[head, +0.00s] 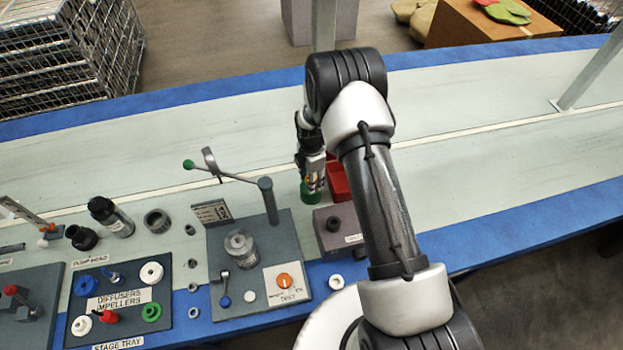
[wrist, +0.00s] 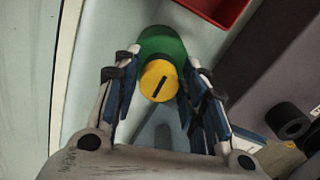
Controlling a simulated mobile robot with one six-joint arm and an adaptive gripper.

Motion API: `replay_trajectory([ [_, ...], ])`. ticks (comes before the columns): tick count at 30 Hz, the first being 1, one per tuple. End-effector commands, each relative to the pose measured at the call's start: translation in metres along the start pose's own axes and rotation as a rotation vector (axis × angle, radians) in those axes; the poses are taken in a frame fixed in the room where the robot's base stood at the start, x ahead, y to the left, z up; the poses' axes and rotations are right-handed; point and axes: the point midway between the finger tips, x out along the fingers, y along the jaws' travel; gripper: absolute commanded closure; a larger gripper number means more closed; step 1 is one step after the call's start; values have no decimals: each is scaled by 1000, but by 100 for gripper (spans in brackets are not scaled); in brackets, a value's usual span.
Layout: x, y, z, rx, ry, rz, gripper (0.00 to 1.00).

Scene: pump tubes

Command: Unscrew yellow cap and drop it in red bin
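The yellow cap (wrist: 159,82) has a dark slot across its face and sits at the near end of a green part (wrist: 161,42) in the wrist view. The green part also shows in the head view (head: 310,194), below my gripper (head: 313,181). My gripper (wrist: 162,65) is open, with one finger on each side of the cap and visible gaps between cap and fingers. In the head view the gripper mostly hides the cap. The red bin (head: 338,183) stands just right of the gripper; its corner shows at the top of the wrist view (wrist: 233,14).
A grey box (head: 337,225) stands in front of the red bin. A grey fixture with a lever (head: 225,174), a clear jar (head: 240,245) and an orange knob is to the left. A stage tray (head: 100,328) with several small parts lies farther left. The table behind is clear.

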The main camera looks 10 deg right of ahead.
Motion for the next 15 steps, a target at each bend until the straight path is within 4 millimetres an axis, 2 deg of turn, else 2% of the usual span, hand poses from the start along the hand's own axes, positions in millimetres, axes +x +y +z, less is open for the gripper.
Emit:
replay_trajectory([
  [15,0,0,0,397,0,0,61],
])
